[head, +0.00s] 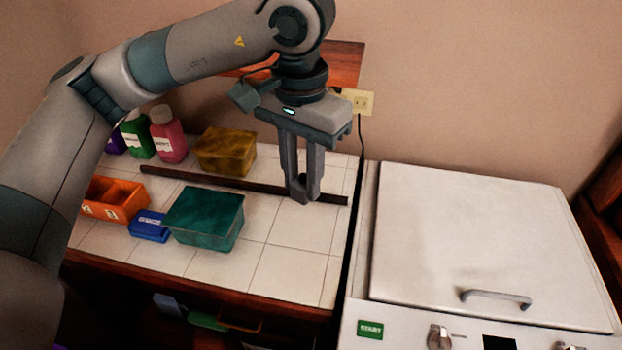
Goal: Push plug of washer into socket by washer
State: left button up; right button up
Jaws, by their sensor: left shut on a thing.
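The white washer (470,235) stands at the right with its lid closed, a handle on the lid and knobs on its front. A pale wall socket (362,101) is on the wall behind, its left part covered by my left arm. A thin dark cord (361,131) runs down from just below the socket to behind the washer. I cannot make out the plug or whether it is seated. My left gripper (304,194) points down over the tiled counter, shut on a long dark brown stick (230,182) near its right end. My right gripper is out of view.
The tiled counter (280,267) holds a yellow box (226,151), a green box (205,216), a small blue box (150,226), an orange bin (112,199), and pink (168,136) and green (137,138) bottles. The counter's front right is clear. A wooden shelf (343,62) is above.

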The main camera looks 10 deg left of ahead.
pick_arm(q)
jog(key=shift+w+d, duration=0.1)
jog(key=shift+d, duration=0.05)
jog(key=w+d+n, duration=0.4)
jog(key=w+d, duration=0.5)
jog(key=d, duration=0.1)
jog(key=shift+w+d+n, duration=0.2)
jog(key=shift+d+n, duration=0.05)
jog(key=shift+n, duration=0.05)
